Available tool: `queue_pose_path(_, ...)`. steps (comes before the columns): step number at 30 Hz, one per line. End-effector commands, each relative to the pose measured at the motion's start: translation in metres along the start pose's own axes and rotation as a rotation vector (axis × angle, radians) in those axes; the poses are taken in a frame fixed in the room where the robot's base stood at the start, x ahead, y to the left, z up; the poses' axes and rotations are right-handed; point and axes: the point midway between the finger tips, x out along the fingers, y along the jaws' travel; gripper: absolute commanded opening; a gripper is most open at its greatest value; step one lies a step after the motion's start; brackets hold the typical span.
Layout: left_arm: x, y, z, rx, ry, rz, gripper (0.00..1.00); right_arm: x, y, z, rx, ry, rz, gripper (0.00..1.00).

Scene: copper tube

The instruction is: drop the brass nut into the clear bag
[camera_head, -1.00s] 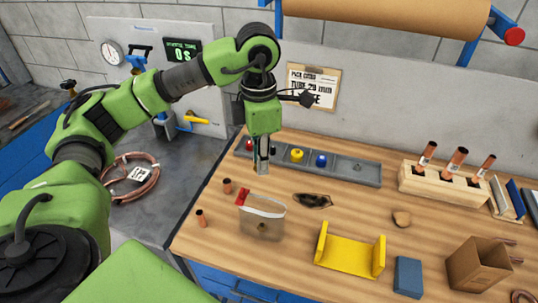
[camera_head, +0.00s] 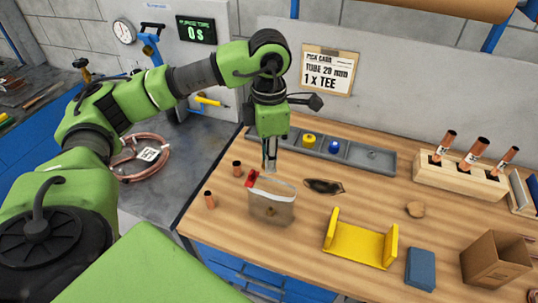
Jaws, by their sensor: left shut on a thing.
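The clear bag (camera_head: 266,204) stands upright and open-topped on the workbench, with a red piece (camera_head: 252,178) at its upper left corner. A small brownish spot shows low on the bag; I cannot tell what it is. My left gripper (camera_head: 269,168) points down at the bag's back rim, its fingertips close together. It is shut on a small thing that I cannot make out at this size. I cannot pick out the brass nut for certain. Whether the fingertips are over the opening or just behind it is unclear. My right gripper is out of view.
A grey compartment tray (camera_head: 372,158) with a yellow piece (camera_head: 309,140) and a blue piece (camera_head: 335,146) lies behind the bag. Two short copper pieces stand left of it. A dark oval thing (camera_head: 324,186) and a yellow bracket (camera_head: 358,240) are to its right.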

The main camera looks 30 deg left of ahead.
Motion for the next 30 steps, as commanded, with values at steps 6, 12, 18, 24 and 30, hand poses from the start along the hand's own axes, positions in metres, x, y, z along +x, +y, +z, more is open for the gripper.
queue_pose_path(6, 0.0, 0.0, 0.0, 0.0, 0.0, 0.0, 0.36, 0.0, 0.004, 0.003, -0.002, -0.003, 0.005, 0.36)
queue_pose_path(12, 0.0, 0.0, 0.0, 0.0, 0.0, 0.0, 0.36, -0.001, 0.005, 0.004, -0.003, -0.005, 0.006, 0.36)
queue_pose_path(18, -0.012, 0.001, 0.001, -0.001, -0.004, 0.002, 0.36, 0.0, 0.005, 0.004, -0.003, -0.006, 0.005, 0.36)
queue_pose_path(24, -0.053, 0.001, 0.002, 0.0, -0.006, 0.003, 0.36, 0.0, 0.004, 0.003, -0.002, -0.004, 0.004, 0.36)
queue_pose_path(30, -0.097, 0.001, 0.001, -0.001, -0.004, 0.004, 0.36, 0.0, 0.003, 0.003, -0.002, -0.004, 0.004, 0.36)
